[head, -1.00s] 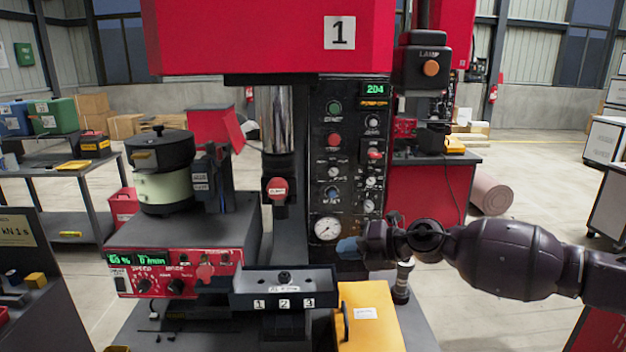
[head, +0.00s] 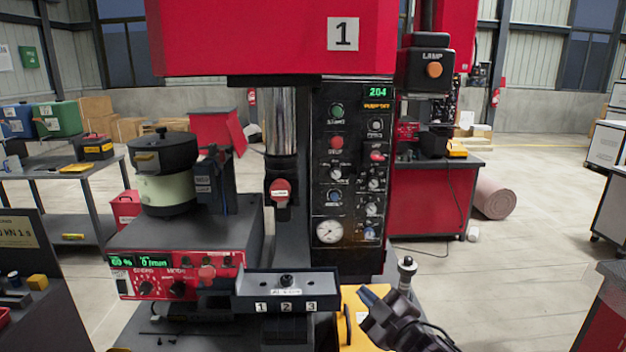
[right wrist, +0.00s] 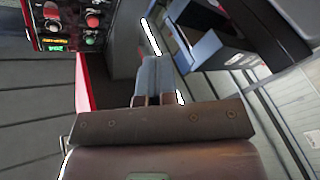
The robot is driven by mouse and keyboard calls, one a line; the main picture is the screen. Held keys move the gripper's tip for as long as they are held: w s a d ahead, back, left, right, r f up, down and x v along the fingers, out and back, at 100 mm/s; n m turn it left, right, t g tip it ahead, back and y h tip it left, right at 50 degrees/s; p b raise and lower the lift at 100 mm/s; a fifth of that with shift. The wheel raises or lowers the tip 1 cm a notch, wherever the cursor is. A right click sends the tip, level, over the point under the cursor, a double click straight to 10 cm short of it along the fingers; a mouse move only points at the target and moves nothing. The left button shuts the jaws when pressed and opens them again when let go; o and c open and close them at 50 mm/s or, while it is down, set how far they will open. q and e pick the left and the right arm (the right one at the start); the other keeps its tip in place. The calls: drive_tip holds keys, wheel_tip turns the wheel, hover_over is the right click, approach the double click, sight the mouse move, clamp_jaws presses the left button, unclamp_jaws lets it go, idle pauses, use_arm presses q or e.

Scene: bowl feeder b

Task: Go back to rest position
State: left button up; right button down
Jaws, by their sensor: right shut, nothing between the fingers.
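My right gripper (head: 370,298) is low in the head view, right of the numbered tray and in front of the yellow box. Its blue-grey fingers are shut with nothing between them. In the right wrist view the shut fingers (right wrist: 152,80) point away from the camera, with the machine's control panel at the upper left. My left gripper is not in view.
The red press (head: 250,40) has a control panel (head: 351,170). The bowl feeder (head: 163,175) stands on a red control box (head: 175,276). The numbered tray (head: 286,287) and yellow box (head: 352,330) are at the front. Open floor (head: 540,215) lies to the right.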

drive_tip(key=s+d+f+m+g+h, duration=0.1)
drive_tip(key=s+d+f+m+h, duration=0.6)
drive_tip(key=s+d+f+m, duration=0.6)
drive_tip(key=s+d+f+g+h, duration=0.2)
drive_tip(key=s+d+f+g, duration=0.1)
drive_tip(key=s+f, duration=1)
drive_tip(key=shift+s+d+f+g, duration=0.2)
drive_tip(key=shift+s+d+g, duration=0.25)
drive_tip(key=shift+s, duration=0.45)
